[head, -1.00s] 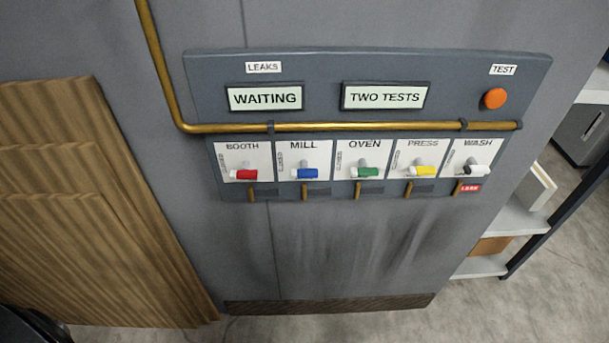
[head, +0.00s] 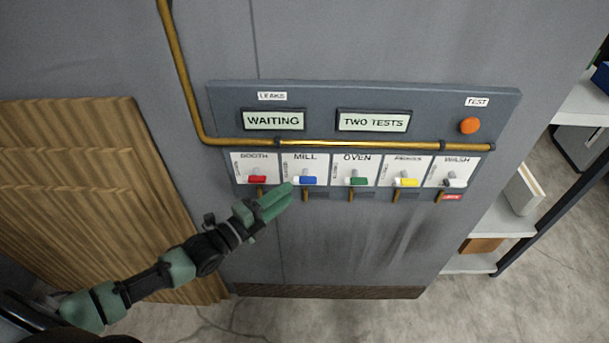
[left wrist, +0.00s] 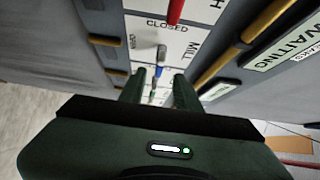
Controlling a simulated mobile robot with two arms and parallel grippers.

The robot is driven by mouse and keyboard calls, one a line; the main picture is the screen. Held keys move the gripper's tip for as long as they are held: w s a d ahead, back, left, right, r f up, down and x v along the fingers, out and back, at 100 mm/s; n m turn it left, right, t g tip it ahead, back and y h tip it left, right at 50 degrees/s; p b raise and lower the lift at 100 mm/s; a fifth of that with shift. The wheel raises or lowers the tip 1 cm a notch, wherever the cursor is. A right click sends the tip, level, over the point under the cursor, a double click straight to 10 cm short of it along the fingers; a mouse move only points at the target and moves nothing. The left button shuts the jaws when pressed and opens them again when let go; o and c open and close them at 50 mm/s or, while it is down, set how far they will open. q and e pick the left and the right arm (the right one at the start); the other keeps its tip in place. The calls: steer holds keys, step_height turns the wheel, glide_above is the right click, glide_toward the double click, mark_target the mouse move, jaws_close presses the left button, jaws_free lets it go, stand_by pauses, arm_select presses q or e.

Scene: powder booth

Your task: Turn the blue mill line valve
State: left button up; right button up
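The blue mill valve handle (head: 308,181) sits below the MILL label on the wall panel, lying roughly horizontal with a pale left end. My left gripper (head: 283,196) is just left of and slightly below it in the head view, its two green fingers apart. In the left wrist view the gripper (left wrist: 157,80) is open, and the blue handle (left wrist: 159,71) shows ahead, in the gap between the fingers. Whether a finger touches the handle cannot be told. My right gripper is not in view.
The red booth handle (head: 257,179) is close on the left and the green oven handle (head: 358,181) on the right. A brass pipe (head: 330,144) runs above the row. Signs read WAITING (head: 273,120) and TWO TESTS (head: 372,122).

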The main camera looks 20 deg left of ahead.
mark_target(301, 183)
arm_select(q)
steer(key=p+x, duration=0.1)
steer(key=x, duration=0.6)
steer(key=shift+w+d, duration=0.15)
steer(key=shift+w, duration=0.25)
steer(key=shift+f, duration=0.1)
jaws_close()
